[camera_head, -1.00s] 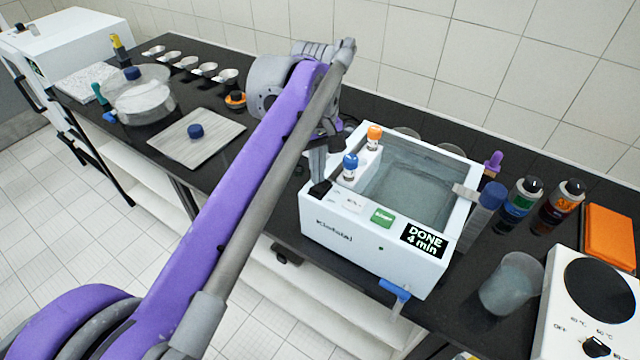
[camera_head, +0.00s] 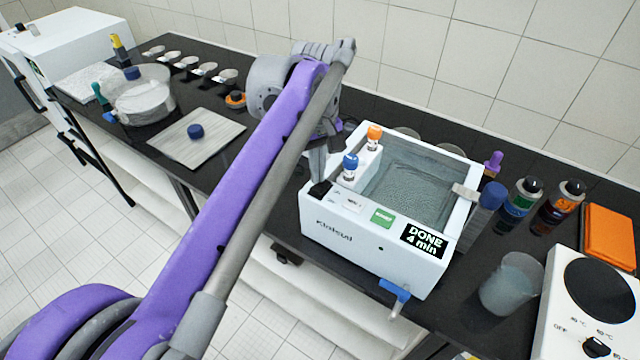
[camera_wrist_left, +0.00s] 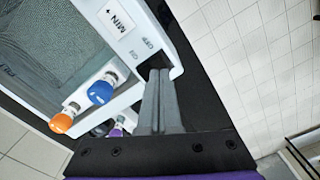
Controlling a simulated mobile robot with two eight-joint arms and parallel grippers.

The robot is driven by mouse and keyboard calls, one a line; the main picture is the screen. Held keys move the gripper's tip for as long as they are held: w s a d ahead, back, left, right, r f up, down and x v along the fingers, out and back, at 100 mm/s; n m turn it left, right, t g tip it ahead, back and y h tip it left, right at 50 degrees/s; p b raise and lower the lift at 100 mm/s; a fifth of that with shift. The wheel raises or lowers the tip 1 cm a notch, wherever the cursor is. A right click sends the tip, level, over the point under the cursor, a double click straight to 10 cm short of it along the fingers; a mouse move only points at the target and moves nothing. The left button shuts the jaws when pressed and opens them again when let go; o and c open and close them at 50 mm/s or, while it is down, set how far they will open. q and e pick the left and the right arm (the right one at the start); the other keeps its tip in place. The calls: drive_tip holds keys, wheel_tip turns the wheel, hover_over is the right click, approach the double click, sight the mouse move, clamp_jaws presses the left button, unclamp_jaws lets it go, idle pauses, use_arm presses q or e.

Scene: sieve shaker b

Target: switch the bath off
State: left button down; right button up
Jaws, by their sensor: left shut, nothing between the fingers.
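The white bath (camera_head: 340,240) stands on the black bench, its basin holding grey liquid with a speckled surface. Its display (camera_head: 424,240) reads "DONE 4 min". A small lamp (camera_head: 380,248) on its front looks dark. My left gripper (camera_head: 319,187) is shut and empty at the bath's front left corner. In the left wrist view my left fingertips (camera_wrist_left: 157,72) are at the dark switch recess between the "OFF" and "ON" labels (camera_wrist_left: 140,50); they cover most of the switch, so its position and any contact are unclear. My right gripper is not in view.
A blue-capped vial (camera_head: 350,167) and an orange-capped vial (camera_head: 374,137) stand at the bath's left side, close to my gripper. A blue-handled tap (camera_head: 396,290) sticks out in front. A beaker (camera_head: 511,284), bottles (camera_head: 522,196) and a hotplate (camera_head: 590,300) are to the right.

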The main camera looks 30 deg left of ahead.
sight(318, 189)
use_arm(q)
drive_tip(key=shift+f+b, duration=0.55)
drive_tip(key=shift+f, duration=0.6)
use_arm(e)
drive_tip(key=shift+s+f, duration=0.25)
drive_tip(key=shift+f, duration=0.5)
use_arm(q)
drive_tip(key=shift+r, duration=0.1)
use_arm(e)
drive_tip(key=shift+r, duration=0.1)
use_arm(q)
wheel_tip(318, 189, up, 7)
drive_tip(key=p, duration=0.4)
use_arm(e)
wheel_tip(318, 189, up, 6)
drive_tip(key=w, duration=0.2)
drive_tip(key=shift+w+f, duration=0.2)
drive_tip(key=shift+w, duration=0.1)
use_arm(q)
drive_tip(key=shift+s, duration=0.1)
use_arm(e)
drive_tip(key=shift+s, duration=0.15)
